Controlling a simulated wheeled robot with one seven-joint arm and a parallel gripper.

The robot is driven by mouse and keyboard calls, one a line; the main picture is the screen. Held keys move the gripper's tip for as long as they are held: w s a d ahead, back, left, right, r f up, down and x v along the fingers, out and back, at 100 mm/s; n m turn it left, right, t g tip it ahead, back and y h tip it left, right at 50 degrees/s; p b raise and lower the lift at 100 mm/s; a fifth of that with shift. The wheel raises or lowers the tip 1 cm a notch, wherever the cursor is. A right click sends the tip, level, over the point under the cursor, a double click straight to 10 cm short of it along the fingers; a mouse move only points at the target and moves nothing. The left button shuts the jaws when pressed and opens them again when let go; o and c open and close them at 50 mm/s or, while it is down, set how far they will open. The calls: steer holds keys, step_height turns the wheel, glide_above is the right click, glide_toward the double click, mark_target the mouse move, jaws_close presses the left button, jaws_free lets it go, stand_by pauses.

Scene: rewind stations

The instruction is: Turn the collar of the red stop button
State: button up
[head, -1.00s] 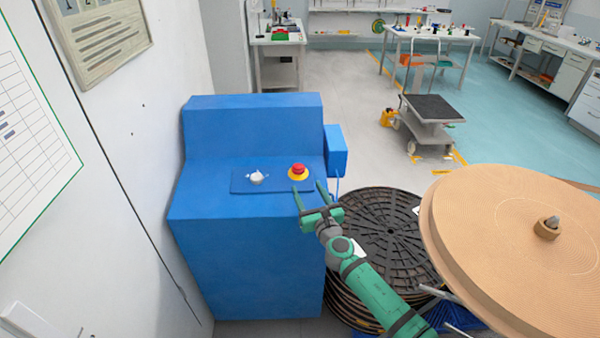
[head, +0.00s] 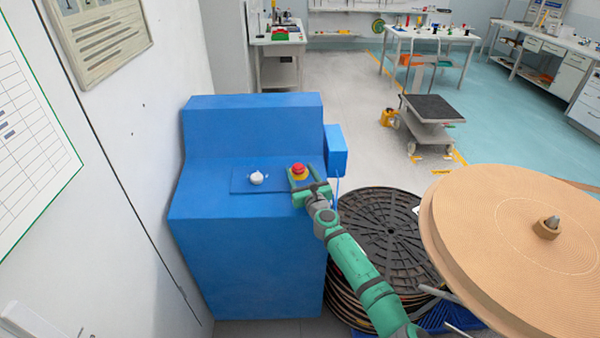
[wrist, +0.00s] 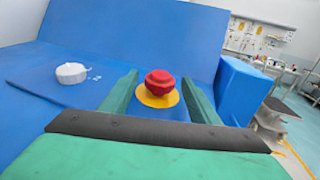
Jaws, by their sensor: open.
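The red stop button (head: 298,169) stands on its yellow disc on the sloped panel of the blue machine (head: 245,262). My gripper (head: 302,178) is open at the button. Its green fingers lie one to each side of the button in the wrist view (wrist: 158,92), with visible gaps between fingers and button. I cannot tell how their height compares with the collar.
A white knob (head: 256,178) sits left of the button on the same panel. A blue box (head: 336,150) juts from the machine's right side. Stacked black reels (head: 385,235) and a large tan reel (head: 500,225) stand to the right.

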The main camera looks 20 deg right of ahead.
steer(key=shift+w, duration=0.2)
steer(key=c, duration=1.1)
steer(key=shift+o, duration=0.2)
steer(key=shift+a+h, duration=0.1)
steer(key=shift+h, duration=0.2)
steer(key=shift+a+m+h, duration=0.25)
steer(key=shift+m+h, duration=0.85)
steer(key=shift+h, duration=0.1)
steer(key=m+h, duration=0.1)
steer(key=m+g+h, duration=0.1)
steer(key=h, duration=0.1)
steer(key=m+h, duration=0.1)
steer(key=shift+w+a+g, duration=0.15)
steer(key=shift+a+g, duration=0.1)
steer(key=shift+g, duration=0.15)
steer(key=shift+m+g+h, duration=0.8)
steer(key=shift+m+h, duration=0.6)
steer(key=shift+h, duration=0.2)
